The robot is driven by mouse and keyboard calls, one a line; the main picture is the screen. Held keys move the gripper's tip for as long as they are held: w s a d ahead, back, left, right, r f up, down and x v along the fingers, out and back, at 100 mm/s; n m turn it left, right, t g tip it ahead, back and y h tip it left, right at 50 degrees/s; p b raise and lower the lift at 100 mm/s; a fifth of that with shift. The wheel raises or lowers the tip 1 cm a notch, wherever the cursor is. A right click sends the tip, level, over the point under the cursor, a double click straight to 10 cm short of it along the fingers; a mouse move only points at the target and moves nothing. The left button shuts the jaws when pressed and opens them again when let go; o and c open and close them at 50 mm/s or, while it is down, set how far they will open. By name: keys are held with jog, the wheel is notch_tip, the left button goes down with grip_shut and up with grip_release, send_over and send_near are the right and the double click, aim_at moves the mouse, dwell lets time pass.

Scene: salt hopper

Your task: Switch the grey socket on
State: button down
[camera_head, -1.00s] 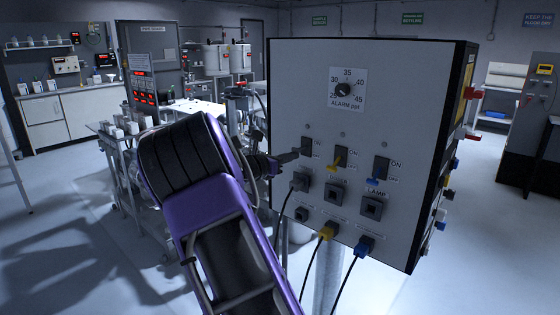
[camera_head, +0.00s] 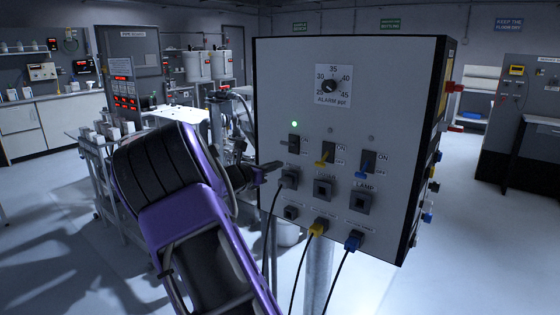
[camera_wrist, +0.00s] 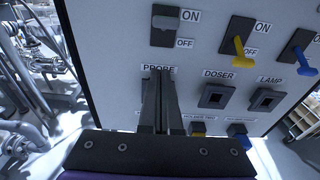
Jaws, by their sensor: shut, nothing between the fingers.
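The grey switch (camera_head: 293,144) is the leftmost of three on the panel, and its grey lever (camera_wrist: 165,22) is up on the ON side. A green lamp (camera_head: 294,124) glows above it. Below it, at the PROBE label, a grey socket (camera_head: 289,180) has a dark cable leaving it; my fingers hide it in the wrist view. My gripper (camera_head: 279,165) is shut and empty. Its tips (camera_wrist: 159,72) are below the grey switch, in front of the PROBE label, apart from the lever. I cannot tell whether they touch the panel.
The yellow switch (camera_head: 327,154) and blue switch (camera_head: 366,164) point down to OFF, their lamps dark. Yellow (camera_head: 317,230) and blue (camera_head: 353,240) plugs with hanging cables sit lower. An alarm dial (camera_head: 330,86) is above. A cluttered bench stands behind my arm; floor right is clear.

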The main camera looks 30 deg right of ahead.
jog(key=s+a+r, duration=0.2)
jog(key=a+r, duration=0.4)
jog(key=a, duration=0.1)
jog(key=shift+s+r+p, duration=0.2)
jog(key=shift+r+p, duration=0.1)
jog(key=shift+p, duration=0.05)
